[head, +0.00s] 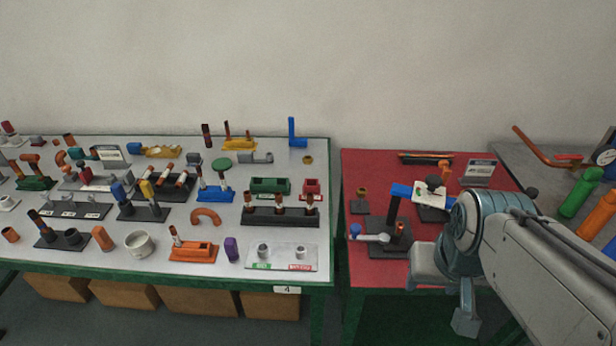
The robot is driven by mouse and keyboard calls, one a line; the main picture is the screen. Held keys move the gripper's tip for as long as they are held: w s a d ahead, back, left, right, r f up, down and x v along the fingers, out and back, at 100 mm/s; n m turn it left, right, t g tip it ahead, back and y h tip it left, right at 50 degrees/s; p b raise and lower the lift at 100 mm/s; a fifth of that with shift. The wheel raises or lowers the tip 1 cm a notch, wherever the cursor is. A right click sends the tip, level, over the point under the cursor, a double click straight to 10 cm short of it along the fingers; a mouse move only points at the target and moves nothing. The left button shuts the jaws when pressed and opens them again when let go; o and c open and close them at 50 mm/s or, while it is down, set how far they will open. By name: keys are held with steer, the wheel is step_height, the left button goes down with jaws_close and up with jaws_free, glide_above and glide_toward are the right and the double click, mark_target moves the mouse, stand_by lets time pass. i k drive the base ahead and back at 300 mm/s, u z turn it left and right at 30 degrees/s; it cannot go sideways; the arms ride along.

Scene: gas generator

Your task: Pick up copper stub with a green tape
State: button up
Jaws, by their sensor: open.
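Several short copper-coloured stubs stand on the left grey table. Single ones are at the front (103,238) and far left (10,235). Others stand in a dark block (280,218) at the table's right side. I cannot make out green tape on any of them at this size. My gripper (448,295) hangs at the front edge of the red table, at the right. Its fingers look apart and empty, and it is well to the right of these stubs. My arm hides part of the red table.
A grey plate (282,256) with green and red labels is at the left table's front right. The red table (375,165) holds a blue-armed stand (395,215). A gap separates the tables.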

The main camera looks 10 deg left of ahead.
mark_target(399, 225)
steer(key=z, duration=0.5)
steer(key=k, duration=1.1)
steer(key=u, duration=0.7)
steer(key=i, duration=1.5)
steer(key=z, duration=0.35)
